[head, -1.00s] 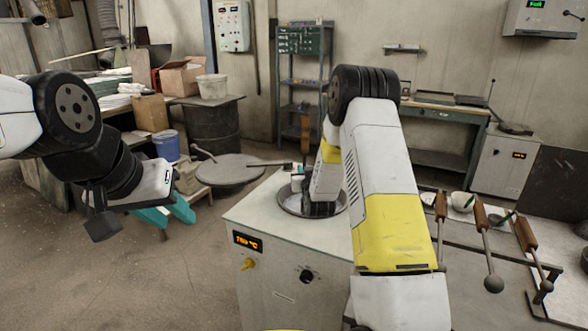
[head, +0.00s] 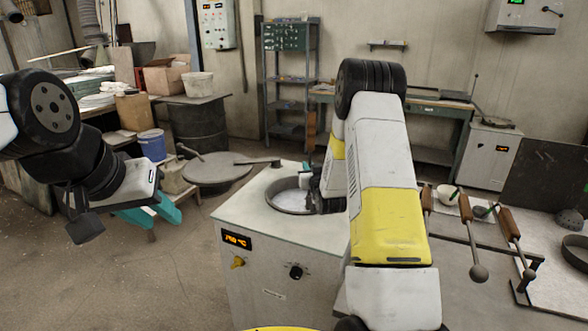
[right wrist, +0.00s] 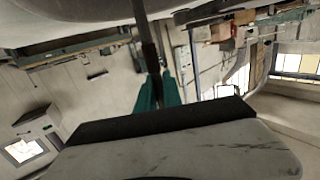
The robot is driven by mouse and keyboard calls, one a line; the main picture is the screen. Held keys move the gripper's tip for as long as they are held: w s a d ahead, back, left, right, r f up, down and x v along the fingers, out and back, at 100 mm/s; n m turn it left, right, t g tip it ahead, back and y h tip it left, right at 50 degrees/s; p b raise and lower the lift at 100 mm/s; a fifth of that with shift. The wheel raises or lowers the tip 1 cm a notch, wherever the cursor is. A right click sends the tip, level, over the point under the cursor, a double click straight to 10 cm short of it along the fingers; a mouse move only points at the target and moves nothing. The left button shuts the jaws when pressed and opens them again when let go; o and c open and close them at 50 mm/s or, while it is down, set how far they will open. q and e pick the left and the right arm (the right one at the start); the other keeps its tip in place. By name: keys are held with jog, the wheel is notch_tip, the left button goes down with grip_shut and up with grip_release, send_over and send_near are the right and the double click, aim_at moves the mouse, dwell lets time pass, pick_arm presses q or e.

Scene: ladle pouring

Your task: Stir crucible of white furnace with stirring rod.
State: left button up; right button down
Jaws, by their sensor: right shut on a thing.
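The white furnace (head: 265,262) stands in the middle of the head view, with its round crucible (head: 288,208) open at the top and pale material inside. My right gripper (head: 312,176) is at the crucible's right rim, partly hidden by my forearm. It is shut on the stirring rod, whose brown handle (head: 311,130) rises above it. In the right wrist view the teal fingers (right wrist: 158,92) close around the rod's dark shaft (right wrist: 149,55). The rod's lower end is hidden, so its depth in the crucible cannot be told. My left gripper (head: 152,214) is open and empty, left of the furnace.
A round grey lid (head: 217,170) lies behind the furnace's left side. A dark drum (head: 204,125) and blue bucket (head: 152,145) are behind left. Floor at front left is clear.

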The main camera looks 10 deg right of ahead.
jog(key=w+a, duration=0.3)
jog(key=w, duration=0.5)
jog(key=shift+a+r, duration=0.15)
dwell(0.9)
jog(key=shift+r, duration=0.1)
notch_tip(320, 180, up, 16)
dwell(2.3)
